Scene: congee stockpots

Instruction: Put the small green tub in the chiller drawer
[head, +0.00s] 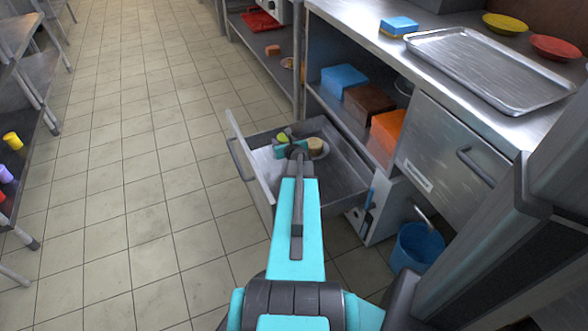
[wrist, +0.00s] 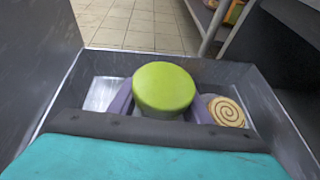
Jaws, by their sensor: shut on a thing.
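The small green tub (wrist: 165,90) is held between the two fingers of my gripper (wrist: 163,103) in the wrist view, its round green top facing the camera. In the head view my gripper (head: 292,148) is over the open chiller drawer (head: 342,177), and a bit of the green tub (head: 284,135) shows beyond it. The drawer walls (wrist: 262,110) surround the tub in the wrist view. I cannot tell whether the tub touches the drawer floor.
A tan round thing with a spiral top (wrist: 226,111) is in the drawer, right of the tub. A blue bin (head: 417,247) stands on the floor at right. A metal tray (head: 490,68) lies on the counter. Blue, brown and orange boxes (head: 387,130) fill the shelf.

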